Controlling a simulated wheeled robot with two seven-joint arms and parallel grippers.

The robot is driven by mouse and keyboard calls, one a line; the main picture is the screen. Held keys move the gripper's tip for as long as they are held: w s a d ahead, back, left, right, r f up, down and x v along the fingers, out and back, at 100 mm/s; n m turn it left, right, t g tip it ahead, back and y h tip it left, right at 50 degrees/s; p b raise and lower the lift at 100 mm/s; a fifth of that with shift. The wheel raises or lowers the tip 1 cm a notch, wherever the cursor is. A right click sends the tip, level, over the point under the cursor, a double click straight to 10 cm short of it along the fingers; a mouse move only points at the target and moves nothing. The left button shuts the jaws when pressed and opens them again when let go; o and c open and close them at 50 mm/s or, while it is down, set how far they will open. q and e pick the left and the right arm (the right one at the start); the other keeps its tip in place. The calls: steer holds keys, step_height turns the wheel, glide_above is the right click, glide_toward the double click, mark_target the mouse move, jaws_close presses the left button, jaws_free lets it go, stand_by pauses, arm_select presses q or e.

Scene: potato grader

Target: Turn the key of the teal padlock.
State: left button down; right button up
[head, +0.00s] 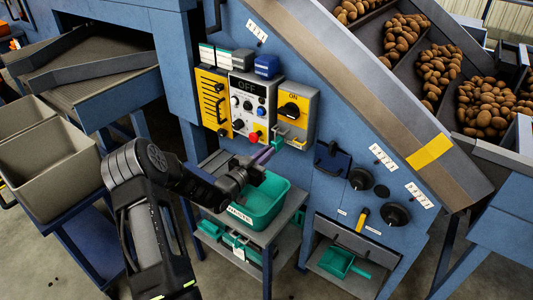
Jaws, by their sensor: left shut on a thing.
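A small teal padlock (277,144) shows at the lower left of the yellow ON switch box (297,115). My left gripper (264,156) reaches up to it from the lower left, above the teal tray. It is shut on a small purple piece at the padlock's near side, which looks like the key. The key's exact angle is too small to tell, and the fingers partly hide it. My right gripper is not in view.
A teal tray (279,186) stands on a grey stand (290,209) just under my left gripper. A grey OFF panel (241,104) and a yellow tag board (207,102) are left of the switch box. Black knobs (361,178) stick out at the right.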

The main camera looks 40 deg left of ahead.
arm_select(q)
steer(key=shift+n, duration=0.3)
steer(key=n+b, duration=0.1)
steer(key=n, duration=0.4)
steer(key=n+b, duration=0.1)
steer(key=n, duration=0.5)
steer(key=n+b, duration=0.1)
steer(key=n, duration=0.5)
steer(key=shift+a+f, duration=0.2)
steer(key=shift+a, duration=0.05)
stand_by(0.3)
steer(key=shift+n, duration=0.3)
steer(key=c, duration=1.5)
jaws_free()
steer(key=shift+c, duration=0.2)
